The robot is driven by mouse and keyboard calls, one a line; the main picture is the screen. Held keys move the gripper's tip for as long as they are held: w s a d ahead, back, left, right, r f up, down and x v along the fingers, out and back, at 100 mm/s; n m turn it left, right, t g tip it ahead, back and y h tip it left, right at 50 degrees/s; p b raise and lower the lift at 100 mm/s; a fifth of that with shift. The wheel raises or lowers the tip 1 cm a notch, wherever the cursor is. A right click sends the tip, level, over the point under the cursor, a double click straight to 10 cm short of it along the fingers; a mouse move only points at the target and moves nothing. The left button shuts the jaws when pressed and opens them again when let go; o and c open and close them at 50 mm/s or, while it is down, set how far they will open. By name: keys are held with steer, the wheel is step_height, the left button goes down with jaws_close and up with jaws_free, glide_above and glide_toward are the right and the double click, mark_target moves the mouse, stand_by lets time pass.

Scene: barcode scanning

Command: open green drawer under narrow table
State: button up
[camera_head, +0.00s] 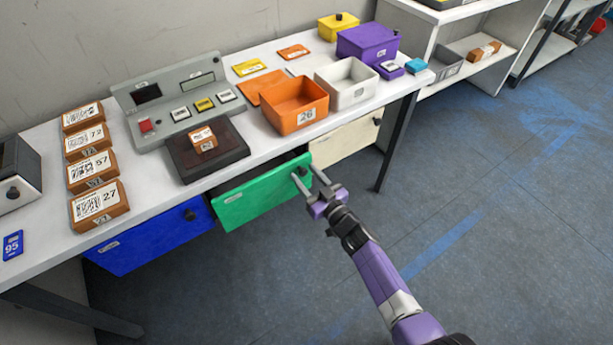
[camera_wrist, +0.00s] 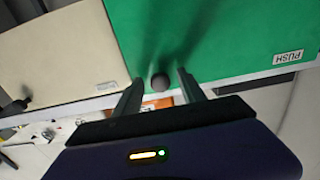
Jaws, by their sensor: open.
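The green drawer (camera_head: 262,197) sits under the narrow white table (camera_head: 232,162), between a blue drawer and a cream drawer. It stands pulled out a little, with a dark gap showing behind its top edge. Its dark round knob (camera_head: 302,171) is near the top right of its front. My gripper (camera_head: 308,180) is at the knob with its fingers apart. In the wrist view the green front (camera_wrist: 215,40) fills the top, and the knob (camera_wrist: 160,82) lies between the two open fingers (camera_wrist: 160,85). I cannot tell whether either finger touches the knob.
The blue drawer (camera_head: 150,240) is to the left and the cream drawer (camera_head: 345,138) to the right. A table leg (camera_head: 397,140) stands right of my gripper. Boxes, an orange bin (camera_head: 295,118) and a scanner console (camera_head: 180,100) stand on the table. The floor (camera_head: 500,230) to the right is clear.

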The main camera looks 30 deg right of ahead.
jaws_close()
stand_by(1.4)
